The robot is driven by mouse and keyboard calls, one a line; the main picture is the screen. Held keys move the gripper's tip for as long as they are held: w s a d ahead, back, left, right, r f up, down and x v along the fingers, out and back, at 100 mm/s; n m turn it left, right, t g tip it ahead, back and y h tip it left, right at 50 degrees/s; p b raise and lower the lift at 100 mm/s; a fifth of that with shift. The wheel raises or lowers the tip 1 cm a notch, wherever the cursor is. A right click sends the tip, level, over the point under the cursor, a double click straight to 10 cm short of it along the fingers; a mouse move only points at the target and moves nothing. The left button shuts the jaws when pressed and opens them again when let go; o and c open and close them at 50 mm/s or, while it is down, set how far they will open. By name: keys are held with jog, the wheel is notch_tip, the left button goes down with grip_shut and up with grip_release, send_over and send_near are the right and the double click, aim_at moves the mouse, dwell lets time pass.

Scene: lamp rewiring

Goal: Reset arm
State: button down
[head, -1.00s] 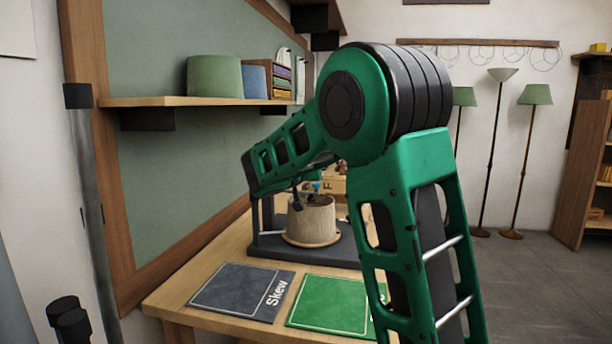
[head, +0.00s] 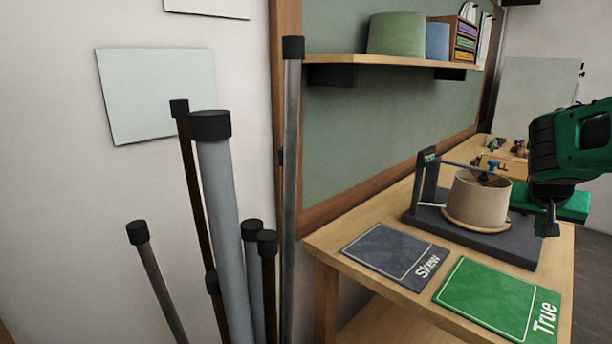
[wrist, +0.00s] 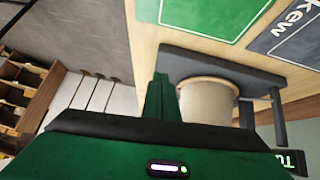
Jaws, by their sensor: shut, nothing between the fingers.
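My green arm (head: 572,148) comes in at the right edge of the head view, with much of it out of frame. My gripper (head: 549,230) hangs above the right part of the workbench, beside the lamp shade and apart from it as far as I can tell. In the wrist view my gripper (wrist: 160,80) shows as a narrow green upright piece, shut and empty. The beige drum shade (head: 478,203) sits upright on a dark test stand (head: 425,213). The shade also shows in the wrist view (wrist: 208,101), just right of the fingers.
A grey "Skew" mat (head: 383,247) and a green "True" mat (head: 485,297) lie on the wooden bench (head: 335,232). Several capped poles (head: 222,200) stand at the left wall. A shelf (head: 400,62) with a green shade (head: 402,35) hangs above.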

jog(key=s+a+f+g+y, duration=0.1)
jog(key=s+a+f+y, duration=0.1)
jog(key=s, duration=0.7)
jog(key=s+a+f+n+g+y, duration=0.1)
jog(key=s+a+f+g+y, duration=0.1)
jog(key=s+a+f, duration=0.2)
jog(key=s+a+f+n+g+y, duration=0.1)
jog(key=s+a, duration=0.6)
jog(key=s, duration=0.8)
notch_tip(320, 180, down, 2)
jog(key=shift+a+f+g+y, duration=0.1)
jog(key=shift+a+g+y, duration=0.15)
jog(key=shift+g+y, duration=0.4)
jog(key=shift+w, duration=0.1)
jog(key=shift+w+f, duration=0.2)
jog(key=shift+w, duration=0.4)
jog(key=c, duration=2.5)
grip_release()
